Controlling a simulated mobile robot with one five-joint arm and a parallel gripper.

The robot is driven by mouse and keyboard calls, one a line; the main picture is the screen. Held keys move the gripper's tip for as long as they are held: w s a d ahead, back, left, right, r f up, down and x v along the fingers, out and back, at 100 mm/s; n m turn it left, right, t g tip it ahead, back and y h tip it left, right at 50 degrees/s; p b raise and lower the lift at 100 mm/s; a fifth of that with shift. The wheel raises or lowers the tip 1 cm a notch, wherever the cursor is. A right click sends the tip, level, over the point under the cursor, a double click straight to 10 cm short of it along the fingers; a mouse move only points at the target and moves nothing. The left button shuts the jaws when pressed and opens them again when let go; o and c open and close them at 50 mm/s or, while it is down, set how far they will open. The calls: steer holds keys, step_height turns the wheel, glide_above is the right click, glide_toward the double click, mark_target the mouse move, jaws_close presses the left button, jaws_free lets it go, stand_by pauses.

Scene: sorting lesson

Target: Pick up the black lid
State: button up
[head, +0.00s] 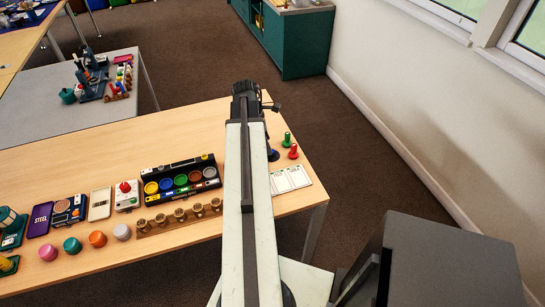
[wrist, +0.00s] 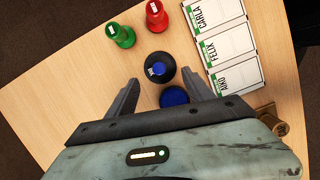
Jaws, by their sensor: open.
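The black lid (wrist: 160,67), a round dark piece with a small pale label, stands on the wooden table in the wrist view, just beyond and between my fingertips. My gripper (wrist: 161,81) is open, with one finger on each side and nothing visibly held. In the head view my gripper (head: 247,90) is at the far end of my arm, and I cannot make out the black lid there.
Green (wrist: 121,36) and red (wrist: 156,16) knobbed pieces stand beyond the lid. A white name card (wrist: 231,44) lies right of it, and a brass piece (wrist: 267,111) is near the card. A black tray of coloured cups (head: 181,180) is left of my arm.

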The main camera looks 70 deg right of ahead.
steer(key=b+x, duration=0.4)
steer(key=x, duration=0.1)
steer(key=shift+s+f+b, duration=0.1)
steer(key=shift+f+b, duration=0.05)
steer(key=shift+b, duration=0.2)
steer(key=shift+r, duration=0.2)
jaws_close()
